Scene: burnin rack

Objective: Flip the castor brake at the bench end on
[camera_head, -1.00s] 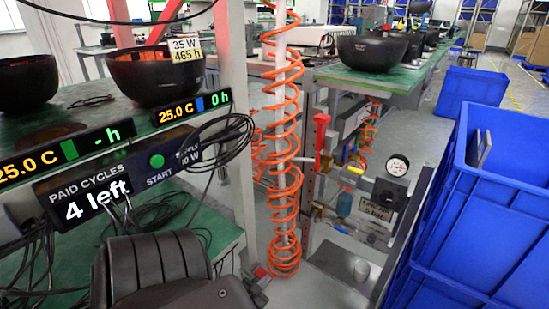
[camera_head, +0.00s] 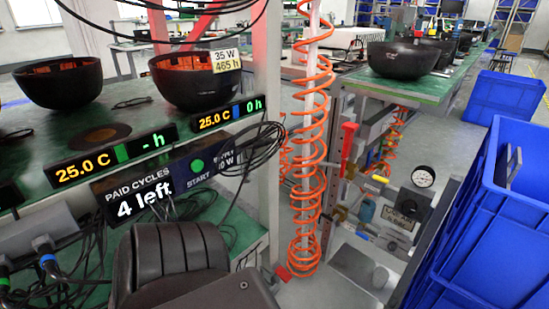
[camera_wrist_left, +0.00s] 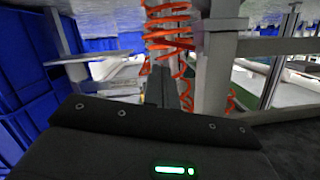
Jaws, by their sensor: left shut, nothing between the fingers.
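My left arm enters at the bottom of the head view, and my left gripper (camera_head: 268,277) is small and partly hidden behind its dark wrist housing. In the left wrist view the gripper's dark fingers (camera_wrist_left: 174,90) are together with nothing between them. A small red piece (camera_head: 283,272), possibly the castor brake, sits low by the bench-end post, close to the fingertips. A dark red part also shows beside a grey post in the left wrist view (camera_wrist_left: 198,43). Its on or off position cannot be told. My right gripper is out of view.
An orange coiled hose (camera_head: 308,190) hangs around a pale post just right of the red piece. Blue crates (camera_head: 500,215) stand at right. The rack's bench (camera_head: 95,125) holds dark bowls, displays and loose black cables. A gauge (camera_head: 423,177) and valves stand behind the hose.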

